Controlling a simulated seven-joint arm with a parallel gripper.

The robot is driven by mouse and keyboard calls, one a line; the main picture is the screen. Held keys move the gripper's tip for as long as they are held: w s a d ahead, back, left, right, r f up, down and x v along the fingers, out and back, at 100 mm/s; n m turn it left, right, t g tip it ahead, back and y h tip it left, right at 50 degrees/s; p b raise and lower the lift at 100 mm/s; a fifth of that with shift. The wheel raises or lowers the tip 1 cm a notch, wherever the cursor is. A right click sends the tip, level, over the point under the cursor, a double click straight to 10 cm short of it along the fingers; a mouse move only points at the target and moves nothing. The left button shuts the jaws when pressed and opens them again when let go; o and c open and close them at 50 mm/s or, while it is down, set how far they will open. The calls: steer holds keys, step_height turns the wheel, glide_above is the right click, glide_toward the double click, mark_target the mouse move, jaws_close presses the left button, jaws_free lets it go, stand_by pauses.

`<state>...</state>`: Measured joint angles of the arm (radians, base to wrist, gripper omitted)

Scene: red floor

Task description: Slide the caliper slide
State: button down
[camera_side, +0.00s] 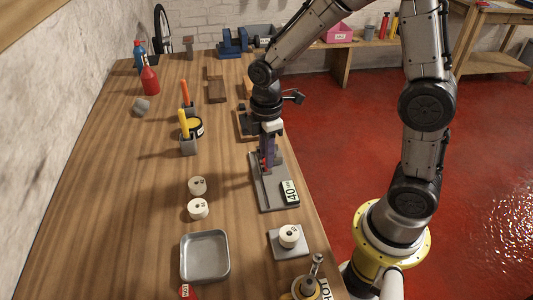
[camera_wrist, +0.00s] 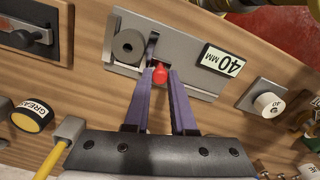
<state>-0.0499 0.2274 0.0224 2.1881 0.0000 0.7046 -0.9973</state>
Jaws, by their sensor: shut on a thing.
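The caliper is a grey plate with a rail (camera_side: 267,192) lying near the right edge of the bench; it also shows in the wrist view (camera_wrist: 195,30). It bears a "40 MM" label (camera_wrist: 223,62). A grey ring (camera_wrist: 129,46) sits at the plate's left in the wrist view, beside a dark upright jaw. The slide's red knob (camera_wrist: 160,74) is between the purple fingertips of my gripper (camera_wrist: 160,76). My gripper (camera_side: 267,165) is lowered over the plate's far end and is shut on the red knob. The fingers hide part of the slide.
A small plate with a white marked cylinder (camera_side: 289,235) stands in front of the caliper. Two more white cylinders (camera_side: 197,208) and a metal tray (camera_side: 205,257) are to the left. Holders with yellow and orange handles stand farther back. Bare wood lies left of the caliper.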

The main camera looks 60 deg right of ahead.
steer(key=shift+s+a, duration=1.15)
steer(key=shift+a, duration=0.1)
steer(key=c, duration=0.7)
jaws_free()
steer(key=shift+c, duration=0.2)
steer(key=shift+r, duration=0.15)
step_height(320, 180, up, 14)
